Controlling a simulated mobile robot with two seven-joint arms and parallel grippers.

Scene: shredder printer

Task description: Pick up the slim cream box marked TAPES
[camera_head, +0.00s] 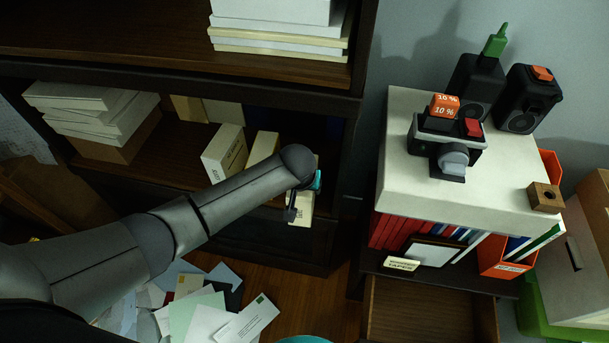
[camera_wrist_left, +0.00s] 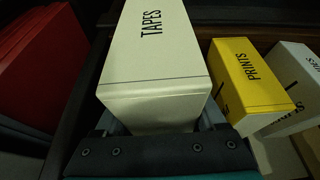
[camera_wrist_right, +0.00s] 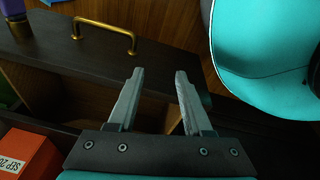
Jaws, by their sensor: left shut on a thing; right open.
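The slim cream box marked TAPES (camera_wrist_left: 160,60) fills the middle of the left wrist view, its lettering on the upper face. My left gripper (camera_wrist_left: 155,125) is shut on its near end. In the head view my left arm reaches to the low shelf, and part of a cream box (camera_head: 301,213) shows under the left gripper (camera_head: 303,193), at the shelf's front. The arm hides much of it, and I cannot tell whether it is clear of the shelf. My right gripper (camera_wrist_right: 160,75) is open and empty, above a dark drawer front.
A yellow PRINTS box (camera_wrist_left: 250,75) and a white box (camera_wrist_left: 290,85) stand to the right of it. A small cream TAPES label (camera_head: 401,264) sits on the side cabinet's shelf. Below it is an open drawer (camera_head: 428,310). Papers (camera_head: 215,310) litter the floor.

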